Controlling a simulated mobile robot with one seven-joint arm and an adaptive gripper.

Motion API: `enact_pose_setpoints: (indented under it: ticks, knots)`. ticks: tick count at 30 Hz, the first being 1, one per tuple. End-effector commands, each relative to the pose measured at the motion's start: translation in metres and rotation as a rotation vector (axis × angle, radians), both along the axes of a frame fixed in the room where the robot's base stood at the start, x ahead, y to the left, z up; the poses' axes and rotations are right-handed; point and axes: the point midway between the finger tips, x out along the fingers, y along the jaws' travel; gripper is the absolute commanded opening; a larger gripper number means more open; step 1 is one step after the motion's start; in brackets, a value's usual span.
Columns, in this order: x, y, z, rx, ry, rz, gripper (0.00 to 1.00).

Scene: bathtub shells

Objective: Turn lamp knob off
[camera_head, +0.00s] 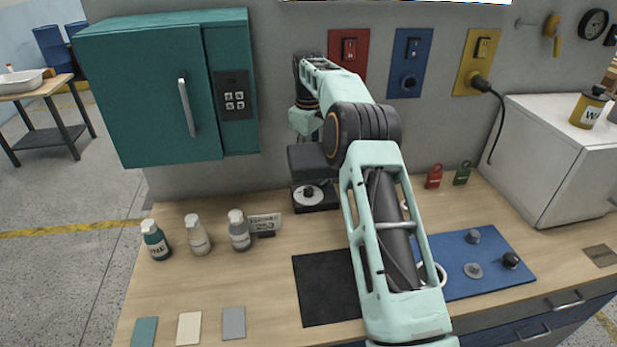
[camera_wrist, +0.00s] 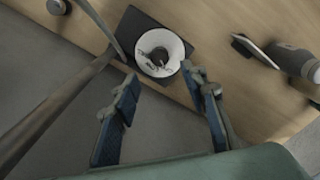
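The lamp's black base (camera_head: 316,207) stands on the wooden bench near the wall. On it is a white dial (camera_head: 297,193) with a dark knob (camera_head: 308,192) at its middle. The wrist view shows the same knob (camera_wrist: 159,56) and dial from above. My gripper (camera_wrist: 164,80) is open and empty, with its two dark-padded fingers apart and the dial beyond and between their tips. I cannot see any finger touching the knob. In the head view my arm hides part of the area, and the fingers cannot be made out there.
Several bottles (camera_head: 240,232) and a small sign (camera_head: 264,222) stand left of the lamp base. A teal cabinet (camera_head: 150,95) hangs at the left. A black mat (camera_head: 325,290) and a blue mat (camera_head: 480,262) with knobs lie in front. A dark bar (camera_wrist: 55,110) crosses the wrist view's left.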

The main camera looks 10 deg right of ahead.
Motion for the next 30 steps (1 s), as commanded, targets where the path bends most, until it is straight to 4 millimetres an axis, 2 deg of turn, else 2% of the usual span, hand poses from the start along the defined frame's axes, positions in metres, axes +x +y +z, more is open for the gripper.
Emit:
enact_pose_setpoints:
  ticks: [3, 6, 20, 23, 30]
  knots:
    - [0.001, 0.0, 0.017, -0.001, -0.002, 0.0, 0.4]
    - [0.0, 0.0, 0.025, -0.001, -0.001, 0.0, 0.4]
    - [-0.001, -0.001, 0.033, -0.003, -0.004, -0.006, 0.4]
    - [-0.003, -0.003, 0.047, -0.014, -0.023, -0.028, 0.4]
    - [-0.025, -0.015, 0.115, -0.065, -0.129, -0.165, 0.4]
